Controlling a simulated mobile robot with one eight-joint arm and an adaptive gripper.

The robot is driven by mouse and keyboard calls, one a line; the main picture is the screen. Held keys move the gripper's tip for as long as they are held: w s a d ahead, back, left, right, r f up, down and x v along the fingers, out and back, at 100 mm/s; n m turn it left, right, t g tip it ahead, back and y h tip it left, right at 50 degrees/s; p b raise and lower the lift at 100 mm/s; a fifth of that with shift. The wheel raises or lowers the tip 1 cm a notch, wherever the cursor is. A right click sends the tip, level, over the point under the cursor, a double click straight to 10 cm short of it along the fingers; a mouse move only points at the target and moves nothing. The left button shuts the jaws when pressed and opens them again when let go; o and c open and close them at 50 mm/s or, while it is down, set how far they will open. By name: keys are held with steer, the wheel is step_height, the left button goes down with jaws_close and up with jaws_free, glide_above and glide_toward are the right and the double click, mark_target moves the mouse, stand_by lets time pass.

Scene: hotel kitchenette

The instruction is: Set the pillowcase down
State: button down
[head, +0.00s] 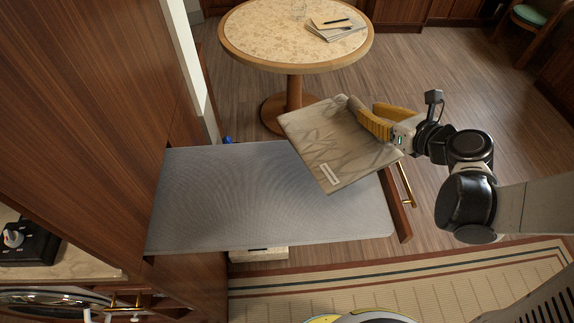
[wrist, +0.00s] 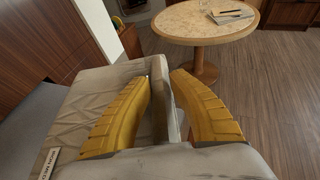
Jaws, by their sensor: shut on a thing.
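The pillowcase (head: 325,150) is a flat, folded beige-grey cloth with faint crease lines and a small white label near one edge. My gripper (head: 363,108), with yellow fingers, is shut on its far right edge. In the wrist view, the pillowcase (wrist: 95,100) spreads to the left of the gripper (wrist: 165,80), with an edge pinched between the fingers. The pillowcase is tilted and appears to be held above the right part of a grey pull-out board (head: 230,200). I cannot tell whether its lower corner touches the board.
The board has a wooden front with a brass handle (head: 405,185) on its right, and its left part is bare. A round table (head: 265,30) with papers and a pen stands behind. A wooden cabinet wall (head: 80,120) rises on the left. A patterned rug (head: 450,275) lies in front.

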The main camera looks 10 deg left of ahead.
mark_target(290, 130)
steer(key=s+a+n+g+y, duration=0.1)
steer(key=s+a+n+g, duration=0.1)
steer(key=a, duration=0.1)
steer(key=s+a+n+g+y, duration=0.2)
steer(key=a, duration=0.2)
steer(key=s+a+n+g+y, duration=0.1)
steer(key=s+a+n+g, duration=0.1)
steer(key=a+n, duration=0.1)
steer(key=shift+s+a+r+g+y+p, duration=0.2)
steer(key=shift+s+g+y+p, duration=0.1)
steer(key=shift+y, duration=0.1)
steer(key=s+a+r+n+g, duration=0.2)
steer(key=s+a+n+g, duration=0.2)
steer(key=s+n+g, duration=0.35)
steer(key=shift+m, duration=0.45)
steer(key=w+a+f+b, duration=0.1)
steer(key=w+a+f, duration=0.1)
steer(key=w+a+f+b, duration=0.1)
steer(key=w+a+f, duration=0.1)
steer(key=w, duration=0.1)
steer(key=w+a+f+b, duration=0.1)
steer(key=w+a+f, duration=0.1)
steer(key=w, duration=0.1)
steer(key=shift+a+f, duration=0.15)
steer(key=shift+a, duration=0.05)
step_height(290, 130, down, 4)
steer(key=b, duration=0.2)
steer(key=shift+w+f+b, duration=0.1)
steer(key=shift+b, duration=0.2)
